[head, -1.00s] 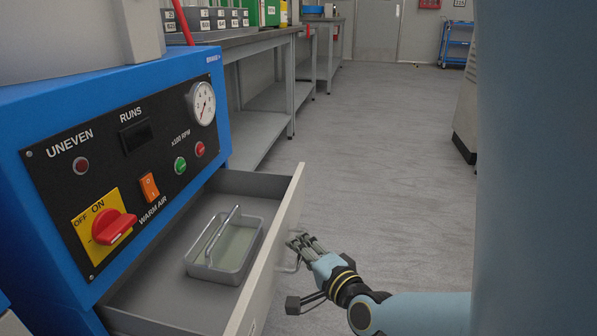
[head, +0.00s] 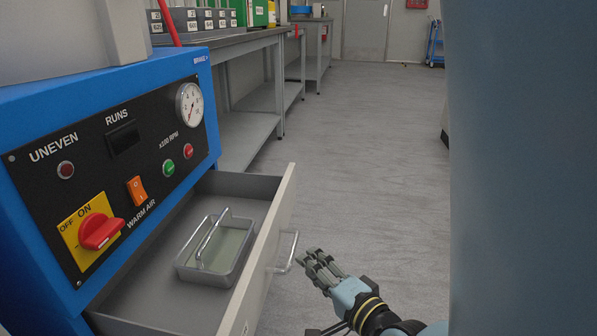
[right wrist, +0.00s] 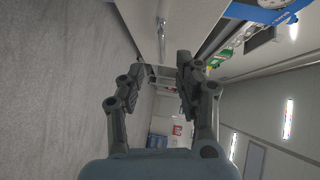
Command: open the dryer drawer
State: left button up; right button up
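The dryer drawer (head: 262,262) stands pulled out from the blue dryer (head: 40,190), its inside showing. A metal bar handle (head: 288,252) is on its pale front. In the drawer lies a grey tray (head: 215,275) with a raised handle bar. My right gripper (head: 313,262) is just right of the drawer handle, apart from it and empty. In the right wrist view its two fingers (right wrist: 160,72) are spread with a gap between them, and the drawer handle (right wrist: 162,32) shows beyond the tips. My left gripper is not in view.
The dryer's black panel (head: 110,160) carries a red knob (head: 100,230), an orange switch and a gauge. A grey workbench (head: 240,42) with bins stands behind. The floor (head: 370,170) right of the drawer is clear. A blue-grey column fills the right edge.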

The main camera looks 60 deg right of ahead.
jog(key=v, duration=0.4)
jog(key=shift+s, duration=0.15)
dwell(0.4)
